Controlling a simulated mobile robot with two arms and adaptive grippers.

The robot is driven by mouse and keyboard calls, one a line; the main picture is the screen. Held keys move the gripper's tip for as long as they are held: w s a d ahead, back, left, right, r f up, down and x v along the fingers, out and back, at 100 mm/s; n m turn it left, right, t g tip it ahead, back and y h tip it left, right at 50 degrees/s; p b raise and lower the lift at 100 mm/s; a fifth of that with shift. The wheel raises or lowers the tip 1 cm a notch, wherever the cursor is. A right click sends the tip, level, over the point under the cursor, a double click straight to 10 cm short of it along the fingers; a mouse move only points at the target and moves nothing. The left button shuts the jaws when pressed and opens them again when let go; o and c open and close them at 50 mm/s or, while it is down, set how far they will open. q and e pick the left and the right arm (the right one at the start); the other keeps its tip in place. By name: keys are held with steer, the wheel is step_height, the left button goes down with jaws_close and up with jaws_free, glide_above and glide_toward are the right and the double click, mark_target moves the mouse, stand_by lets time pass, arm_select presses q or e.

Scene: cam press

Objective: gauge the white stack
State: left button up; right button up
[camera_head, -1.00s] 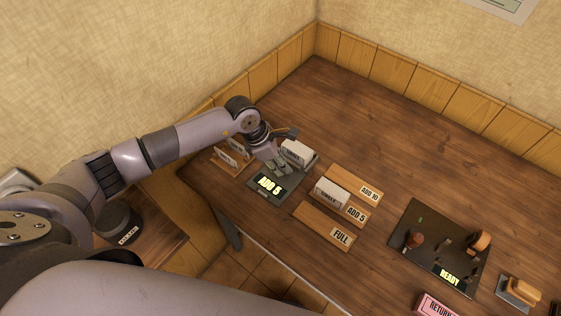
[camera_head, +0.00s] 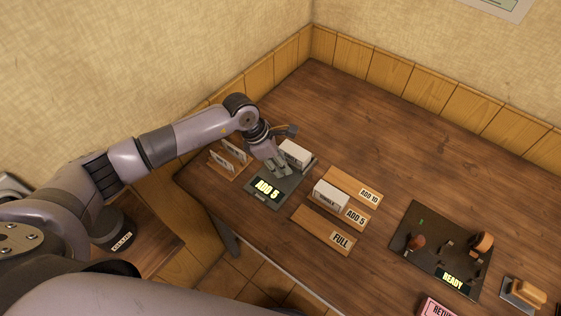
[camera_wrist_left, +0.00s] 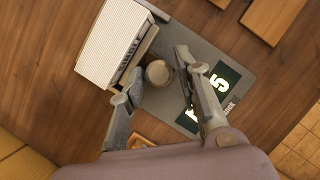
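A white stack (camera_head: 294,152) with a printed label sits at the back of a dark gauge plate (camera_head: 257,199) whose lit display reads ADD 5. A second white stack (camera_head: 330,195) lies on the wooden tray marked ADD 5 (camera_head: 356,216). My right gripper is out of view.
Wooden trays marked ADD 10 (camera_head: 369,194) and FULL (camera_head: 341,240) flank the ADD 5 tray. A small wooden rack (camera_head: 228,160) with upright white pieces stands left of the gauge. A dark press board (camera_head: 412,216) reading READY is at right. The table's back is clear.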

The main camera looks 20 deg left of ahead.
arm_select(q)
steer(key=v, duration=1.1)
steer(key=shift+r, duration=0.25)
steer(key=shift+s+a, duration=0.1)
